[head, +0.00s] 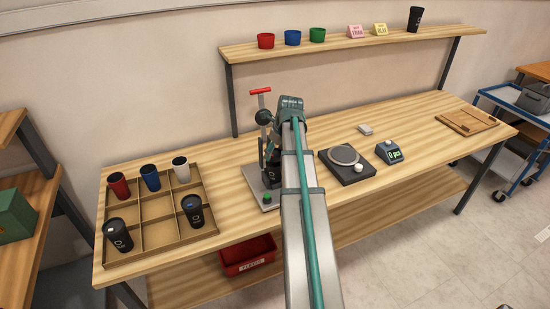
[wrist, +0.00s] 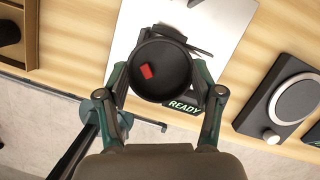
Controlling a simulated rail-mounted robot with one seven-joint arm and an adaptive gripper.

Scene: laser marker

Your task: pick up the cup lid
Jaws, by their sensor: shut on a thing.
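My gripper (wrist: 163,80) is shut on a dark round piece (wrist: 170,84) with a raised rim and a small red patch near its middle. I cannot tell whether it is a lid or the top of a cup. It is over the silver base plate (wrist: 218,30) of the marking machine. In the head view my arm covers much of this spot, and a dark shape (head: 271,172) shows beside it above the plate (head: 256,185). No loose cup lid can be made out with certainty.
A divided wooden tray (head: 153,210) holds several cups at the left. The machine's column with a red handle (head: 260,91) stands close to my gripper. A black scale (head: 346,172) and a display (head: 389,153) stand to the right. A shelf (head: 340,44) runs behind.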

